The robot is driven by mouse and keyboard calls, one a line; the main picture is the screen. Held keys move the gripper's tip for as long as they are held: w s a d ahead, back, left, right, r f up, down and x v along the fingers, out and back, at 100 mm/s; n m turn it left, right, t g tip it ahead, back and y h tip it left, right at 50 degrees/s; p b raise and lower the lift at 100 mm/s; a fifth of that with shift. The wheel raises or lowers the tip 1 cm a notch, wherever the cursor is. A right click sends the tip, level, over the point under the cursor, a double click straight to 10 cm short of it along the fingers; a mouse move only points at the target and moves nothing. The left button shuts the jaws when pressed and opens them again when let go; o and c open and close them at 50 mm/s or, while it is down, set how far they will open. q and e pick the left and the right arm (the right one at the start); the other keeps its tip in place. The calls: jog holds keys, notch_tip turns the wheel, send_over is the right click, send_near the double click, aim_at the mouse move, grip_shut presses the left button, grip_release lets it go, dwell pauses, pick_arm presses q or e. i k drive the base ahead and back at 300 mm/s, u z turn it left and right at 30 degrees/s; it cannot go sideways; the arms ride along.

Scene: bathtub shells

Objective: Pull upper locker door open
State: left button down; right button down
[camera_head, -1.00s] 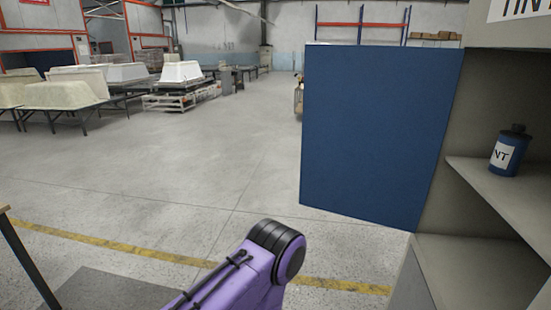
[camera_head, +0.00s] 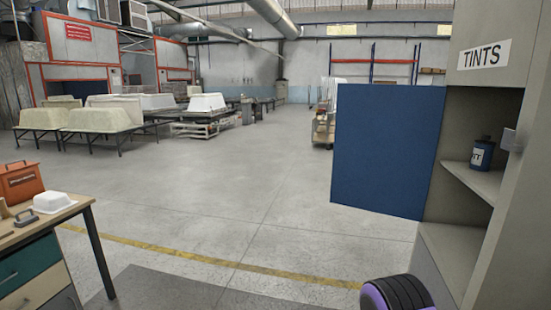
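The upper locker door (camera_head: 388,150) is a flat blue panel. It stands swung open to the left of the grey locker (camera_head: 478,85), which has a "TINTS" label. The open compartment shows a shelf (camera_head: 478,182) with a dark blue tin (camera_head: 481,154) on it. A small light plate (camera_head: 510,140) stands out at the locker's right side; I cannot tell what it is. Neither of my grippers shows. Only a purple and black part of my arm shows at the bottom right, below the door and apart from it in the picture.
A workbench (camera_head: 85,204) with an orange toolbox (camera_head: 20,182) and a white tub-shaped piece (camera_head: 53,203) stands at the left. Bathtub shells (camera_head: 100,117) on stands are far back left. A loaded trolley (camera_head: 323,122) is behind the door. The middle floor is clear.

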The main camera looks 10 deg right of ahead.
aim_at(386, 141)
jog(key=u, duration=0.15)
jog(key=i, duration=2.8)
jog(key=z, duration=1.75)
jog(key=i, duration=1)
jog(key=z, duration=1)
